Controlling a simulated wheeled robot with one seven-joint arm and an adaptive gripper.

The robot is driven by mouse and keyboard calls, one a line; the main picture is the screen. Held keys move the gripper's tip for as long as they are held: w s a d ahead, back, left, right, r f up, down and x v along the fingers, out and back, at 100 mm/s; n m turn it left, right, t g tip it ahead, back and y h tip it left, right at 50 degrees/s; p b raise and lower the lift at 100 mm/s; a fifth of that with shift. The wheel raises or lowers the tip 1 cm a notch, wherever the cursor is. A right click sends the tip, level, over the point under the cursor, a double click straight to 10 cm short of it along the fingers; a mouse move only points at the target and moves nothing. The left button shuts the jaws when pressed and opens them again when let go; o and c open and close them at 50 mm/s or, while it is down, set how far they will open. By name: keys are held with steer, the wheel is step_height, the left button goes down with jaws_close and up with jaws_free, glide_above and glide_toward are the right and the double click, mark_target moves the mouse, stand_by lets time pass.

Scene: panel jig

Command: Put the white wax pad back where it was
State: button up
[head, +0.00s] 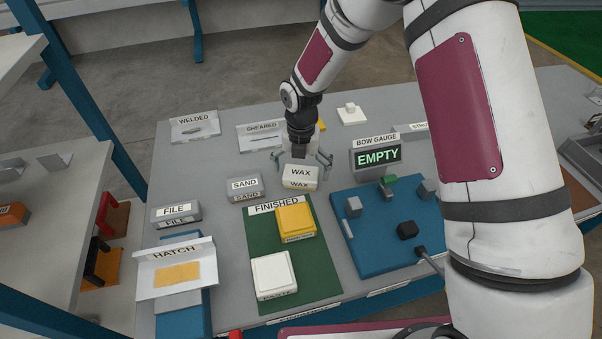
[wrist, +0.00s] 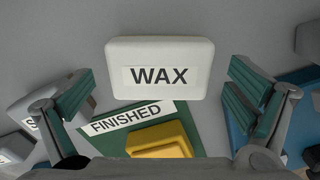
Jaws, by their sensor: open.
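The white wax pad (head: 300,177), labelled WAX, sits on the grey table just behind the green FINISHED mat. In the wrist view the wax pad (wrist: 160,68) lies ahead of and between the fingers, with its label upright. My gripper (head: 303,160) is above and just behind the pad in the head view. In the wrist view my gripper (wrist: 160,98) is open, with a finger on each side and clear space between each finger and the pad. I cannot tell its exact height above the pad.
The SAND block (head: 245,188) stands left of the pad and the FILE block (head: 176,215) further left. The green mat (head: 327,283) holds a yellow block (head: 296,221) and a white block (head: 273,275). The EMPTY bow gauge (head: 377,157) and blue fixture (head: 375,262) are at right.

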mark_target(301, 173)
steer(key=s+d+r+m, duration=0.2)
steer(key=r+m, duration=0.1)
steer(key=r, duration=0.4)
steer(key=s+d+r+m+t, duration=0.1)
steer(key=d+r+m, duration=0.2)
steer(key=r, duration=0.4)
steer(key=s+d+r+m, duration=0.2)
steer(key=r+m, duration=0.1)
steer(key=r, duration=0.5)
steer(key=s+d+r+m+t, duration=0.1)
steer(key=s+d+r+m, duration=0.2)
steer(key=s+m, duration=0.4)
steer(key=s+d+r+m+t, duration=0.1)
steer(key=s+d+r+m, duration=0.2)
steer(key=s+m, duration=0.5)
steer(key=s+d+r+m+t, duration=0.1)
steer(key=s+d+r+m, duration=0.2)
steer(key=s+m, duration=0.5)
steer(key=shift+s+d+r+m+t, duration=0.3)
steer(key=shift+d+m, duration=0.1)
steer(key=shift+m, duration=0.6)
steer(key=shift+w, duration=0.1)
